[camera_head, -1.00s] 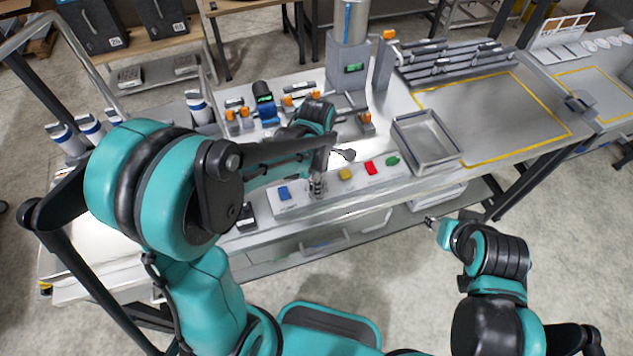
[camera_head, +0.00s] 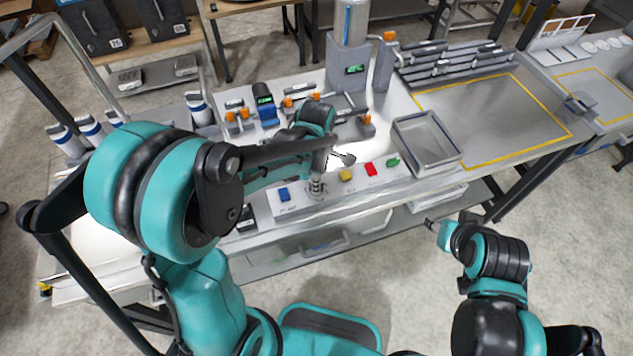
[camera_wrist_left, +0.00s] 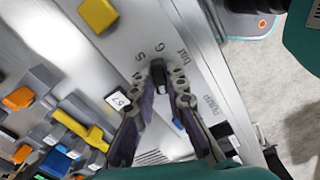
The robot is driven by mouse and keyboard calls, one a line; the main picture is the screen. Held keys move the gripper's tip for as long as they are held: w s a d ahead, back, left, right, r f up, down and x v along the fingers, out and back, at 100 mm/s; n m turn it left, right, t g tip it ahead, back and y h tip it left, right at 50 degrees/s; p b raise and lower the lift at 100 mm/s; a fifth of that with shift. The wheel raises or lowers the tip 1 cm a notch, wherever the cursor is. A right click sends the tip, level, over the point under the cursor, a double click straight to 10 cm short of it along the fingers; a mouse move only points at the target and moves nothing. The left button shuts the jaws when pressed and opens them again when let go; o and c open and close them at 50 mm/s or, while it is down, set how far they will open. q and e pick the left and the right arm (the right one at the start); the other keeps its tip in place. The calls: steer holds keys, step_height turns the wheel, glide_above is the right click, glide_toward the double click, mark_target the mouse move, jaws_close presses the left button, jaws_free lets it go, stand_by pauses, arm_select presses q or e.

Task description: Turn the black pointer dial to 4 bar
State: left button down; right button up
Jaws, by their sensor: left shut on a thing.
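The black pointer dial (camera_wrist_left: 158,70) sits on the grey panel in the left wrist view, with printed digits 5 and 6 and the word bar beside it. My left gripper (camera_wrist_left: 163,84) has its fingertips closed around the dial and hides part of it and some of the scale. The pointer's exact reading cannot be told. In the head view the left gripper (camera_head: 317,188) points down at the front panel between the blue and yellow buttons; the dial is hidden there. My right gripper (camera_head: 431,223) is off the bench front, away from the panel, too small to judge.
The panel carries blue (camera_head: 284,194), yellow (camera_head: 346,174), red (camera_head: 371,169) and green (camera_head: 392,161) buttons close to the left gripper. A metal tray (camera_head: 426,143) stands to the right. Orange-knobbed valves (camera_head: 232,117) stand behind. A yellow-outlined area (camera_head: 510,105) is clear.

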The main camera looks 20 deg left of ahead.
arm_select(q)
steer(key=m, duration=1.3)
steer(key=shift+m+b, duration=0.3)
steer(key=shift+b, duration=0.05)
steer(key=m, duration=0.4)
steer(key=shift+m, duration=0.3)
steer(key=c, duration=1.5)
jaws_free()
steer(key=shift+c, duration=0.2)
